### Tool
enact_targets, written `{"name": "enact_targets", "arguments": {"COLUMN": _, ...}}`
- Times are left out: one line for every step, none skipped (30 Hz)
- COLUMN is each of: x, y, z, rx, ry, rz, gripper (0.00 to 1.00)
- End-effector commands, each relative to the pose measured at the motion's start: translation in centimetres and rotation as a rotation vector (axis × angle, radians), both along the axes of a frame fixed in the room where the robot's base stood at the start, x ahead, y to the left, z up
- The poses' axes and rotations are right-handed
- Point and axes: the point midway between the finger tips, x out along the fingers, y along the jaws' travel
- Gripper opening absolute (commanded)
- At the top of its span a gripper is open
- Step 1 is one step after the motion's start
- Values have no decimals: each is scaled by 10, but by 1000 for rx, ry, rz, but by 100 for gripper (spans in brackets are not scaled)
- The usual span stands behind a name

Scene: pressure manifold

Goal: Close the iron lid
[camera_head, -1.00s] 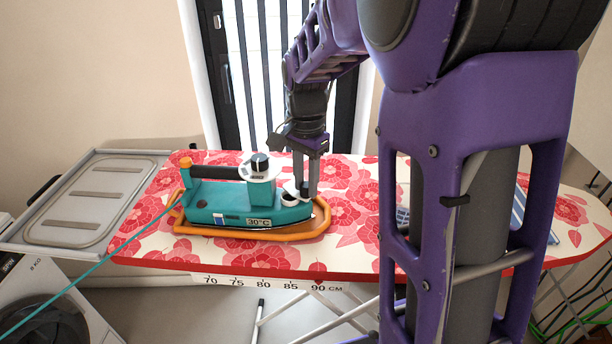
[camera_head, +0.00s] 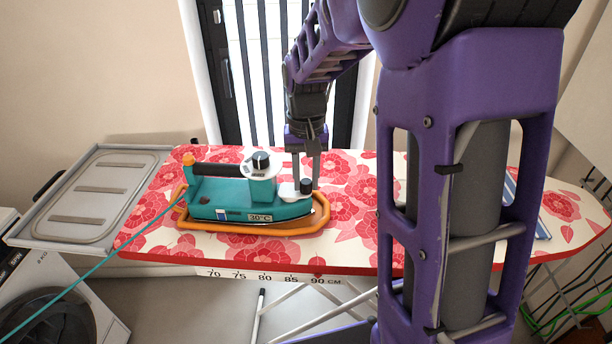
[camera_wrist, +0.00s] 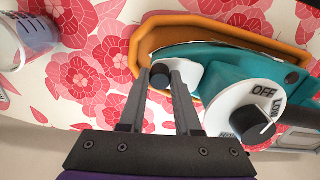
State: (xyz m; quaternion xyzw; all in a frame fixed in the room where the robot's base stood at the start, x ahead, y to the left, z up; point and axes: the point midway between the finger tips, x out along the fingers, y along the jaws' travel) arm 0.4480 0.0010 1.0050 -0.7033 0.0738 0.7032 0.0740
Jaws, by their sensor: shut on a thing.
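The teal iron (camera_head: 245,203) sits in an orange-rimmed rest on the ironing board. Its white lid (camera_head: 288,190) with a round black knob (camera_head: 306,186) lies flat over the filler opening at the iron's front end, and the opening no longer shows. My gripper (camera_head: 307,181) points down there, one finger on each side of the knob. In the wrist view the knob (camera_wrist: 160,75) sits between the fingertips, and the white lid (camera_wrist: 187,74) shows beside the right finger. The gripper is shut on the lid's knob.
A white dial (camera_wrist: 258,115) with a black knob stands on the iron near my gripper. A teal cord (camera_head: 90,267) runs off to the left. The floral board (camera_head: 345,215) is bare just right of the iron. A clear cup (camera_wrist: 28,40) stands on the board.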

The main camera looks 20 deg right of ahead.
Motion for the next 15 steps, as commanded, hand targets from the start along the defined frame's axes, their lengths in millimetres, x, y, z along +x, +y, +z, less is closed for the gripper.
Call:
{"name": "enact_targets", "arguments": {"x": 0, "y": 0, "z": 1, "rx": 0, "ry": -1, "rz": 13, "gripper": 0}}
{"name": "enact_targets", "arguments": {"x": 0, "y": 0, "z": 1, "rx": 0, "ry": -1, "rz": 19, "gripper": 0}}
{"name": "enact_targets", "arguments": {"x": 0, "y": 0, "z": 1, "rx": 0, "ry": -1, "rz": 27, "gripper": 0}}
{"name": "enact_targets", "arguments": {"x": 0, "y": 0, "z": 0, "rx": 0, "ry": -1, "rz": 30, "gripper": 0}}
{"name": "enact_targets", "arguments": {"x": 0, "y": 0, "z": 0, "rx": 0, "ry": -1, "rz": 29, "gripper": 0}}
{"name": "enact_targets", "arguments": {"x": 0, "y": 0, "z": 0, "rx": 0, "ry": -1, "rz": 28, "gripper": 0}}
{"name": "enact_targets", "arguments": {"x": 0, "y": 0, "z": 0, "rx": 0, "ry": -1, "rz": 28, "gripper": 0}}
{"name": "enact_targets", "arguments": {"x": 0, "y": 0, "z": 0, "rx": 0, "ry": -1, "rz": 27, "gripper": 0}}
{"name": "enact_targets", "arguments": {"x": 0, "y": 0, "z": 0, "rx": 0, "ry": -1, "rz": 27, "gripper": 37}}
{"name": "enact_targets", "arguments": {"x": 0, "y": 0, "z": 0, "rx": 0, "ry": -1, "rz": 27, "gripper": 42}}
{"name": "enact_targets", "arguments": {"x": 0, "y": 0, "z": 0, "rx": 0, "ry": -1, "rz": 27, "gripper": 48}}
{"name": "enact_targets", "arguments": {"x": 0, "y": 0, "z": 0, "rx": 0, "ry": -1, "rz": 27, "gripper": 55}}
{"name": "enact_targets", "arguments": {"x": 0, "y": 0, "z": 0, "rx": 0, "ry": -1, "rz": 26, "gripper": 60}}
{"name": "enact_targets", "arguments": {"x": 0, "y": 0, "z": 0, "rx": 0, "ry": -1, "rz": 26, "gripper": 62}}
{"name": "enact_targets", "arguments": {"x": 0, "y": 0, "z": 0, "rx": 0, "ry": -1, "rz": 26, "gripper": 62}}
